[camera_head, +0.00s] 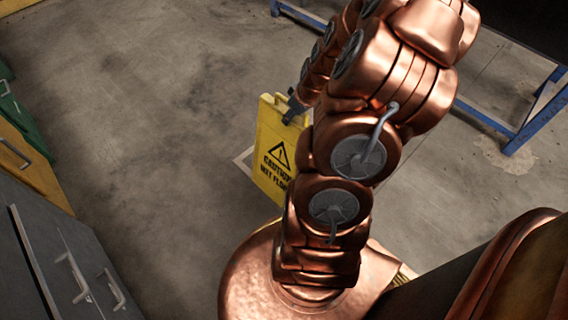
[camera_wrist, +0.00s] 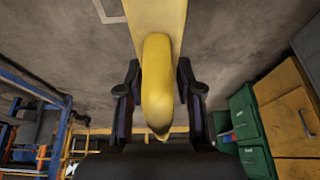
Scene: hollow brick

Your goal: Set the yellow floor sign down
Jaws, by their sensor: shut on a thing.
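The yellow floor sign (camera_head: 273,150) shows in the head view left of my copper arm, with a black warning triangle and "CAUTION WET FLOOR" lettering. Its right side is hidden behind my arm. My gripper (camera_head: 294,108) is at the sign's top edge. In the wrist view the sign's rounded yellow top (camera_wrist: 157,85) sits between the two dark fingers of my gripper (camera_wrist: 160,92), which are shut on it. I cannot tell whether the sign's lower edge touches the floor.
A pale square outline (camera_head: 243,160) lies on the concrete floor beside the sign. Grey drawers (camera_head: 70,265), a yellow cabinet (camera_head: 30,165) and a green cabinet (camera_head: 25,125) stand at the left. A blue metal frame (camera_head: 530,115) stands at the right. The floor at centre left is clear.

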